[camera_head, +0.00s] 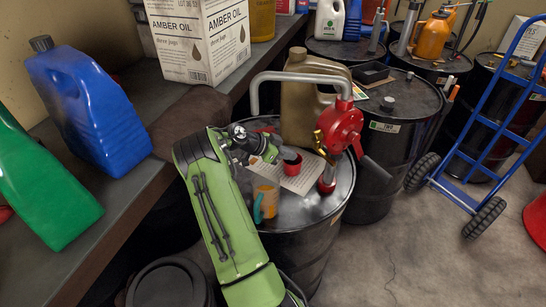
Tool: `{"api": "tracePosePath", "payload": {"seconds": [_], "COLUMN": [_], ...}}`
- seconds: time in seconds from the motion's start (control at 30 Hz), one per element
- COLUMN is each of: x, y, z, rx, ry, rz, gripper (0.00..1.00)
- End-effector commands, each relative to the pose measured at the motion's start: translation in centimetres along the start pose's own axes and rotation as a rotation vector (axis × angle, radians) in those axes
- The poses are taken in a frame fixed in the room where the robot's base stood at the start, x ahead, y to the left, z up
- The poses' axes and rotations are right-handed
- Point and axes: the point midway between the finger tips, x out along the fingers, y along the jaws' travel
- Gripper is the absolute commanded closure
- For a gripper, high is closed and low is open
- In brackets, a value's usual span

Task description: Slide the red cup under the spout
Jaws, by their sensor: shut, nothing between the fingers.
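The red cup (291,167) stands on top of a black oil drum (318,222), on or beside a printed sheet. A red hand pump (341,127) rises from the drum's right side. Its grey spout pipe (300,77) arches left and turns down at its left end (254,104), behind my gripper. My gripper (273,154) is shut and empty, low over the drum top, just left of the cup. I cannot tell whether it touches the cup. My wrist hides part of the drum top below the spout end.
A yellow-and-teal can (265,199) stands in front of the cup. A tan jug (301,108) stands behind it. The bench (151,83) at left holds blue and green jugs and a white box. More drums and a blue hand truck (490,115) stand right.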

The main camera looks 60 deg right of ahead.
Motion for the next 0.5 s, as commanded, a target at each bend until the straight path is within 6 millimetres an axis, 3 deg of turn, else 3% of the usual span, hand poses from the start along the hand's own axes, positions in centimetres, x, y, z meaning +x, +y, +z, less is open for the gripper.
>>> {"api": "tracePosePath", "payload": {"seconds": [0.1, 0.2, 0.5], "x": [2.0, 2.8, 2.9], "y": [0.1, 0.0, 0.0], "z": [-1.5, -0.2, 0.4], "rx": [0.002, -0.001, -0.006], "ry": [0.001, -0.001, -0.007], "rz": [0.003, -0.001, 0.0], "gripper": [1.0, 1.0, 1.0]}}
